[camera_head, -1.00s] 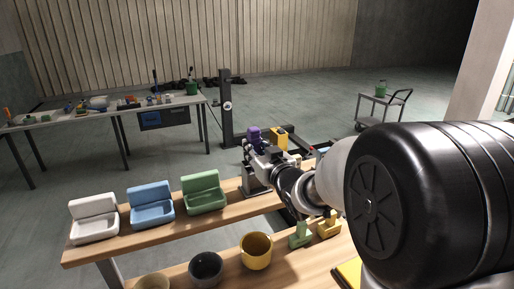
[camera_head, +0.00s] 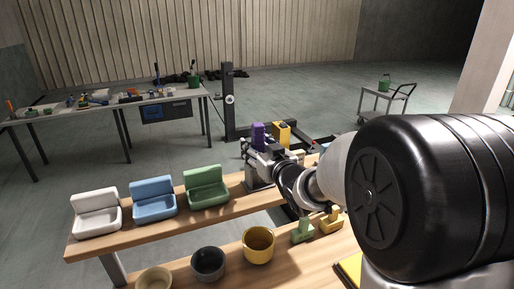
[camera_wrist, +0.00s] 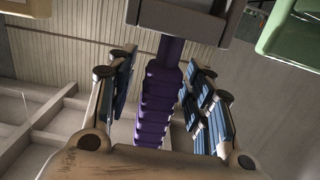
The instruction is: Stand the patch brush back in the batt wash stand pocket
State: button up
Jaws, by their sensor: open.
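My gripper (camera_wrist: 160,105) is open, with blue-padded fingers on both sides of a purple ribbed piece (camera_wrist: 155,105). The piece looks like a handle, and gaps show between it and the pads. It meets a grey block (camera_wrist: 180,18) at the top of the wrist view. In the head view a purple upright piece (camera_head: 258,134) stands by my gripper (camera_head: 262,155), at the back right of the wooden bench. I cannot tell whether it is the patch brush. No stand pocket can be made out for sure; my arm hides part of the bench.
White (camera_head: 97,212), blue (camera_head: 153,200) and green (camera_head: 206,187) trays line the upper shelf (camera_head: 235,208). Below are a beige (camera_head: 153,280), a grey (camera_head: 207,263) and a yellow pot (camera_head: 258,245). A yellow block (camera_head: 281,134) stands beside the purple piece. A cluttered table (camera_head: 75,112) is behind.

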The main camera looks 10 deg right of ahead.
jog(key=shift+v, duration=4)
jog(key=v, duration=0.7)
jog(key=shift+s, duration=0.25)
jog(key=shift+d+f, duration=0.1)
